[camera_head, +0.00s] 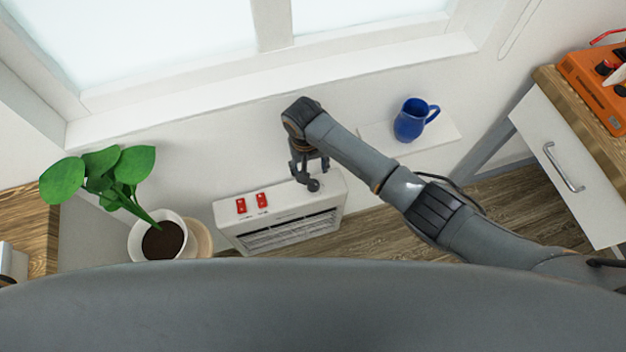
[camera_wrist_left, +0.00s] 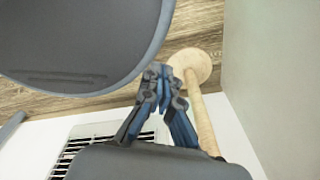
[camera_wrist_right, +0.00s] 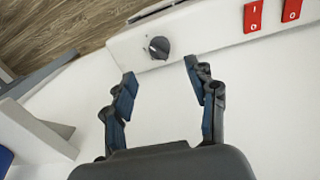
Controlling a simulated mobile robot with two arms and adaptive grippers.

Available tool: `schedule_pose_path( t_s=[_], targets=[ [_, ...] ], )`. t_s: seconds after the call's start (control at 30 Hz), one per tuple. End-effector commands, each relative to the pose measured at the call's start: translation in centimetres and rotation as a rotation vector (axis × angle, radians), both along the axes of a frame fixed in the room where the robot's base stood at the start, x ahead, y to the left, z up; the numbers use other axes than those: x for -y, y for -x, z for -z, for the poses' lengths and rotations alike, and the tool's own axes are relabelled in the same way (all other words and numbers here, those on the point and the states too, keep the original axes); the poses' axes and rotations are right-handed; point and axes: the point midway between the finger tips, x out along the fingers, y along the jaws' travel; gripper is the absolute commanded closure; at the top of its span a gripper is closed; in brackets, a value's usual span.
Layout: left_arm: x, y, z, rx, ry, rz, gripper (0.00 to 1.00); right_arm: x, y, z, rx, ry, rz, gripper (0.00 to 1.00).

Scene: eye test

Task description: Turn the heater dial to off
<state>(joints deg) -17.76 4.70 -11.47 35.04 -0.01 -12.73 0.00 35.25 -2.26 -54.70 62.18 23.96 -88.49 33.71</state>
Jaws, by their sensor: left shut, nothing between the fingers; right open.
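The white heater (camera_head: 225,222) stands against the wall under the window, with two red switches on its top. Its dark round dial (camera_wrist_right: 159,47) is on the top panel and also shows in the head view (camera_head: 314,185). A small light mark shows on the dial's left side in the right wrist view; I cannot read any labels. My right gripper (camera_wrist_right: 160,77) is open and empty, its fingertips just short of the dial, one to either side. In the head view it hangs above the heater's right end (camera_head: 307,172). My left gripper (camera_wrist_left: 166,82) is shut and empty; the head view does not show it.
Red switches (camera_head: 241,205) sit left of the dial. A potted plant (camera_head: 162,239) stands left of the heater. A blue jug (camera_head: 411,119) is on a white wall shelf (camera_head: 440,136) at right. A drawer cabinet (camera_head: 560,165) stands far right. A wooden stand (camera_wrist_left: 203,122) is near my left gripper.

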Motion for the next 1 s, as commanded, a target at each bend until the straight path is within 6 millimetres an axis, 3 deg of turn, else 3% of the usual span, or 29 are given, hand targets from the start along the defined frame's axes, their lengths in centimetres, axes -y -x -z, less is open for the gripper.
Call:
schedule_pose_path(
  t_s=[0.2,0.4,0.87,1.0],
  targets=[
    [0.1,-1.3,0.9,0.019,0.002,0.000,1.00,0.3,0.0,5.0,-0.002,0.003,0.001,0.43],
    [0.2,-2.0,1.5,0.031,0.004,0.000,1.00,0.4,-0.1,7.7,0.000,0.000,-0.001,0.43],
    [0.2,-1.4,1.7,0.022,0.004,-0.001,1.00,0.5,-0.1,8.8,0.001,0.000,0.000,0.43],
    [0.3,-1.2,1.7,0.020,0.004,-0.001,1.00,0.5,-0.1,8.7,0.001,0.000,0.000,0.71]
  ],
)
